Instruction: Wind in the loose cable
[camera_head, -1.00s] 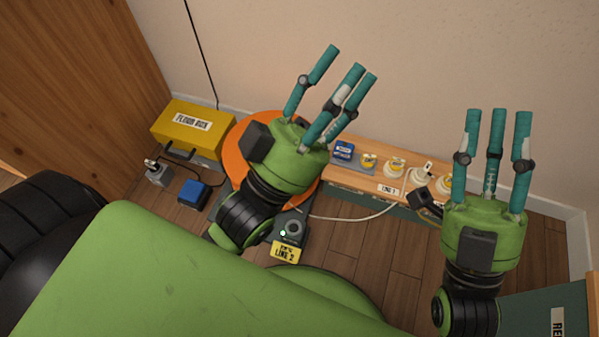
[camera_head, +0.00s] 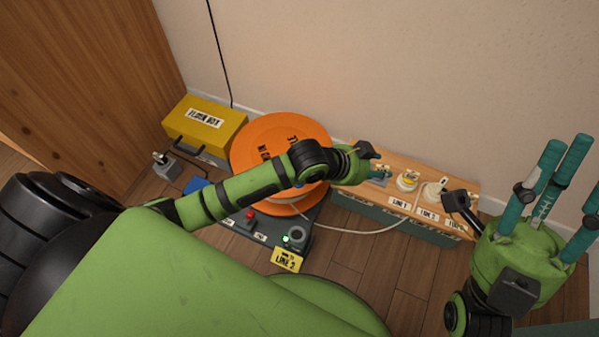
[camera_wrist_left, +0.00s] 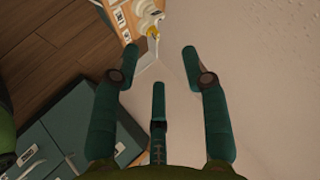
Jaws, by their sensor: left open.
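A loose white cable (camera_head: 345,229) runs from the orange reel (camera_head: 255,135) in a slack curve over the floor and up to the wooden-topped bench.
White plugs or sockets with LINE labels stand on the bench top (camera_head: 395,160); a dark handle-like part (camera_head: 463,207) is at its right. A yellow floor box (camera_head: 205,122) and a small grey box (camera_head: 168,168) are left.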

